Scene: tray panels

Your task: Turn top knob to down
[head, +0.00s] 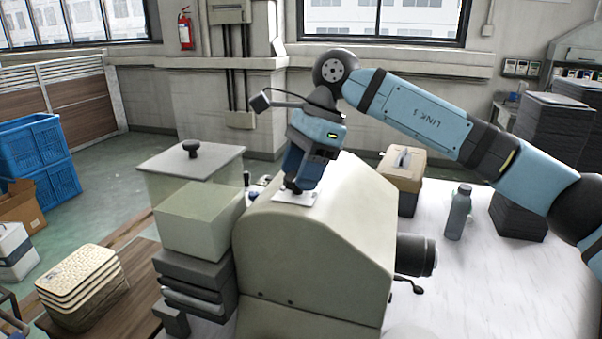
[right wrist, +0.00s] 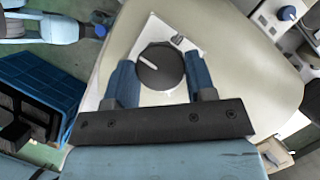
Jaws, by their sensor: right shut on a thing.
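The top knob (right wrist: 160,66) is round and dark, with a white pointer mark aimed to the upper left in the right wrist view. It sits on a white plate (head: 296,198) on top of a cream machine housing (head: 310,240). My right gripper (head: 292,186) reaches down onto it from above. In the right wrist view its two blue fingers (right wrist: 161,82) stand on either side of the knob, shut on it. In the head view the gripper hides most of the knob. My left gripper is in neither view.
A pale box (head: 200,222) and a lidded bin (head: 190,160) stand left of the housing. A grey bottle (head: 458,213), a tan toolbox (head: 402,180) and dark stacks stand to the right. The white table (head: 480,290) is clear at the front right.

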